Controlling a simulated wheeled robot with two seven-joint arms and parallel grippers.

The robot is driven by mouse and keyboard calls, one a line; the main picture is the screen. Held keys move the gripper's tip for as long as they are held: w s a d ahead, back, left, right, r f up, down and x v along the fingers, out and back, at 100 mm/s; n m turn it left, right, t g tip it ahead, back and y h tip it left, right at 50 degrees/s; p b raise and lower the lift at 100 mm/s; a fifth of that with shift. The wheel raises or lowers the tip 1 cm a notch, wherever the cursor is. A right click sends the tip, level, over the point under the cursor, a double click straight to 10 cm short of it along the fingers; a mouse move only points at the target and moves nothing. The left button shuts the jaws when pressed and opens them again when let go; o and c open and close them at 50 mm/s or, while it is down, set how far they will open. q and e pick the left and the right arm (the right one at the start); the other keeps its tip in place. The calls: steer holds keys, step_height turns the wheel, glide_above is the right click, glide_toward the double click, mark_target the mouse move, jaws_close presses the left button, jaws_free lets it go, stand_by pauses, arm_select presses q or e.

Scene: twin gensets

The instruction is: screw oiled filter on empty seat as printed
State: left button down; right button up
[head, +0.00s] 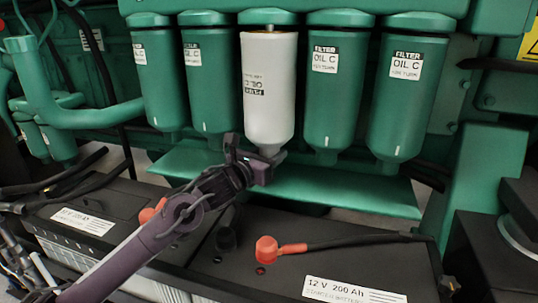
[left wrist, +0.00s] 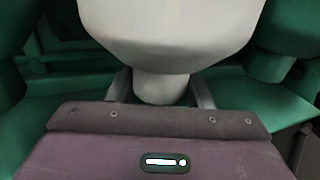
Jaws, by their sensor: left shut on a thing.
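A white filter (head: 269,90) stands upright in the middle of the row of green filters, under the green housing (head: 340,5). Its label reads upside down compared with its neighbours. A dark stem shows at its top, just below the housing; I cannot tell whether it is seated. My left gripper (head: 262,168) is shut on the narrow neck at the filter's bottom. In the left wrist view the white filter (left wrist: 170,30) fills the top, with the left gripper's fingers (left wrist: 160,90) on either side of the neck. My right gripper is not in view.
Green filters hang close on both sides, the nearest at left (head: 207,80) and right (head: 333,90). A green ledge (head: 340,188) runs below them. Black batteries (head: 330,255) with a red terminal cap (head: 267,249) and cables lie in front. A green pipe (head: 90,115) is at left.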

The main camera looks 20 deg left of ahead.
arm_select(q)
steer(key=shift+r, duration=0.4)
steer(key=shift+r, duration=0.25)
stand_by(0.7)
steer(key=shift+f+b, duration=0.15)
steer(key=shift+b, duration=0.15)
steer(key=shift+f, duration=0.3)
stand_by(0.3)
stand_by(0.3)
